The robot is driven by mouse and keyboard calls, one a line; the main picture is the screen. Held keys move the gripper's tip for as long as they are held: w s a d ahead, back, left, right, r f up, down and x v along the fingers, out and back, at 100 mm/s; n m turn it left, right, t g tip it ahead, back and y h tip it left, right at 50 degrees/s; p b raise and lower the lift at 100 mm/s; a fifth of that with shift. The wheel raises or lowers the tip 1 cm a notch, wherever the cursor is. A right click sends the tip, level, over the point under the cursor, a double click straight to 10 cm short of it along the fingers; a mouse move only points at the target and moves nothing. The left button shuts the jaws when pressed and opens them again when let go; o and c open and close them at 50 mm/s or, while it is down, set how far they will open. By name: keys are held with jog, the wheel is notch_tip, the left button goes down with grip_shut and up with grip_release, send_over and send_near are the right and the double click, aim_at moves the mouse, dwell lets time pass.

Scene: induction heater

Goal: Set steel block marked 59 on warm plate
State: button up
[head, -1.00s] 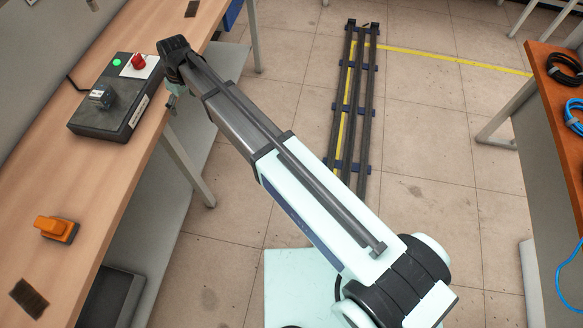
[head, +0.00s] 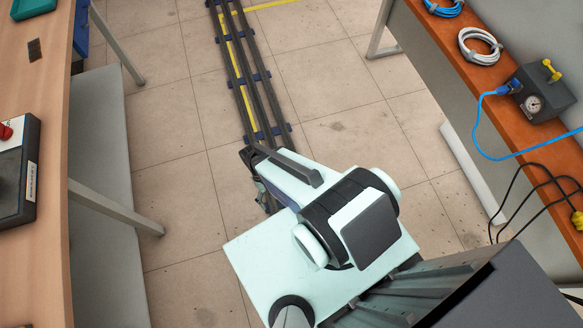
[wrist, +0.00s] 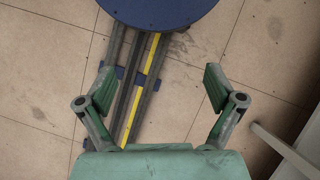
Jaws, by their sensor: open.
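A dark control box (head: 22,190) with a red knob (head: 5,131) is cut off at the left edge of the head view, on the left wooden bench. No steel block with a readable 59 shows now, and I cannot make out a warm plate. My gripper (wrist: 160,88) is open and empty in the wrist view, its two fingers wide apart above the tiled floor and rails. In the head view my gripper (head: 262,192) is mostly hidden beneath my folded arm, between the two benches.
Floor rails (head: 243,85) run between the left bench (head: 38,100) and the right bench (head: 440,38). The right bench holds a blue cable coil (head: 444,8), a white coil (head: 480,46) and a gauge box (head: 540,92). Bench legs stand on both sides.

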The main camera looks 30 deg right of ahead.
jog(key=s+d+m+g, duration=0.1)
jog(key=s+d, duration=0.1)
jog(key=s, duration=0.7)
jog(key=shift+d+m, duration=0.3)
jog(key=shift+d, duration=0.1)
